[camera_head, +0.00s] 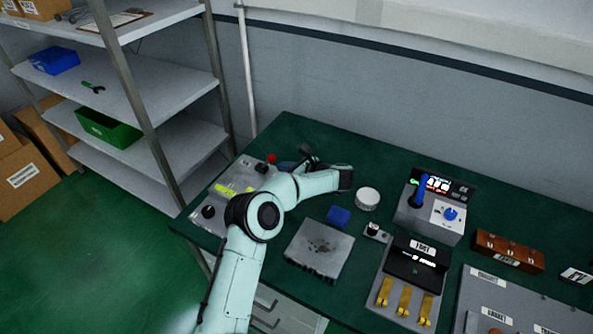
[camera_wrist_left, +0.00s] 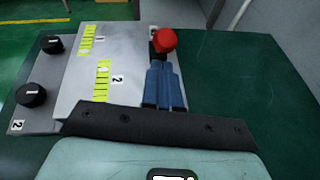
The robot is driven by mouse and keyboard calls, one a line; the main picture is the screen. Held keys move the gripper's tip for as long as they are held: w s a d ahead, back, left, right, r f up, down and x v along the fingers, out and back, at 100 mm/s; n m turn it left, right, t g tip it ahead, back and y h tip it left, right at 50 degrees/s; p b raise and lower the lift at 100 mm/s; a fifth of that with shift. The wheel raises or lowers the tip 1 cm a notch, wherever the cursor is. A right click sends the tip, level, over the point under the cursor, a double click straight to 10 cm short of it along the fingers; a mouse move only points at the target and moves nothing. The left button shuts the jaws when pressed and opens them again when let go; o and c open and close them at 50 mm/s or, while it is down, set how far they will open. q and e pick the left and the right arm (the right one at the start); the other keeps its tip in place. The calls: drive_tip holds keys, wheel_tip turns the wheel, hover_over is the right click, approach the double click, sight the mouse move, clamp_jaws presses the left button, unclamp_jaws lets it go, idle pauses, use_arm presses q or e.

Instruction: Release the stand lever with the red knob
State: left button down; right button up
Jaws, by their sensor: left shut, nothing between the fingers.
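The red knob (camera_head: 271,158) shows at the far end of a grey control panel (camera_head: 226,196) on the left of the green bench. In the left wrist view the red knob (camera_wrist_left: 163,40) is round and sits on a dark part at the edge of the panel (camera_wrist_left: 135,50). My left gripper (camera_head: 284,164) reaches over the bench from the right of the knob. Its blue fingers (camera_wrist_left: 160,66) are shut together with nothing between them, their tips right by the knob. I cannot tell whether they touch it. The lever is mostly hidden. My right gripper is not in view.
Two black dials (camera_wrist_left: 38,72) and yellow scales mark the panel. On the bench stand a grey block (camera_head: 318,250), a blue block (camera_head: 338,215), a white round container (camera_head: 367,198) and a box with a blue joystick (camera_head: 430,215). Shelves (camera_head: 120,85) stand at the left.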

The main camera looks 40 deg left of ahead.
use_arm(q)
drive_tip(key=shift+w+a+r, duration=0.15)
drive_tip(key=shift+a, duration=0.4)
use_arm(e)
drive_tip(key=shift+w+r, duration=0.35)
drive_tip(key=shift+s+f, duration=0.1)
use_arm(q)
drive_tip(key=shift+a+r, duration=0.2)
drive_tip(key=shift+r, duration=0.1)
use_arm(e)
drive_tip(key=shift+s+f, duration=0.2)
